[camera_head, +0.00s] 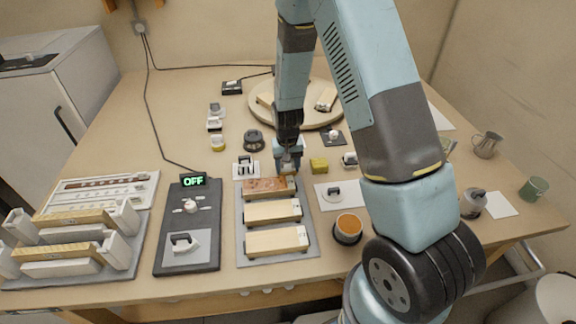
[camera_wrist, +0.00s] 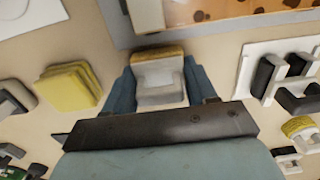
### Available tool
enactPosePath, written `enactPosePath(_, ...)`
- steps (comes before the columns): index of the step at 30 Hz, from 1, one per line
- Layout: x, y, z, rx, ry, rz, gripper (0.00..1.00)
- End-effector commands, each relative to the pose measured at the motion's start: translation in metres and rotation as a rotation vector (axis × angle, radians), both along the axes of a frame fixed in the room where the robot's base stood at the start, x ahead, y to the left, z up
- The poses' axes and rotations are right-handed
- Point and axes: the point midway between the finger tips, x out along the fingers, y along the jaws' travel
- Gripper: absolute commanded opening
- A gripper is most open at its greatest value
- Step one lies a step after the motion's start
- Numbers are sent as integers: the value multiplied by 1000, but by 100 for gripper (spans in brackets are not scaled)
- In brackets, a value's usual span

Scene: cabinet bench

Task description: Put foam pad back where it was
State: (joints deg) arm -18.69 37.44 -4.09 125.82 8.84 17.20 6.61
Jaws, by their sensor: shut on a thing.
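My gripper (camera_wrist: 160,82) is shut on a small pale grey-white block with a tan-yellow layer (camera_wrist: 158,52), which may be the foam pad. In the head view my gripper (camera_head: 287,167) points down just behind a grey tray (camera_head: 309,233); the held block is mostly hidden there. The held block is beside the tray's back edge in the wrist view; I cannot tell whether it touches the bench. A yellow layered pad (camera_head: 319,165) lies just right of my gripper; it also shows in the wrist view (camera_wrist: 70,86).
The tray holds a rust-speckled block (camera_head: 266,188) and two cream blocks (camera_head: 272,211). A white holder (camera_head: 246,168) stands left of my gripper. A black panel with an OFF display (camera_head: 192,181) lies farther left. A round wooden board (camera_head: 335,117) is behind.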

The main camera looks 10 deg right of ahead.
Motion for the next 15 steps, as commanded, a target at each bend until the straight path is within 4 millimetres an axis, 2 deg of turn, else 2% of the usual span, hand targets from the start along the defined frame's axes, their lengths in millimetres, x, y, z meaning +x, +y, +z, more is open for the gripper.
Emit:
enactPosePath(8, 0, 0, -2, 0, 0, -1, 28)
enactPosePath(9, 0, 0, -1, 0, 0, -1, 60)
enactPosePath(15, 0, -1, -1, 0, -1, -2, 79)
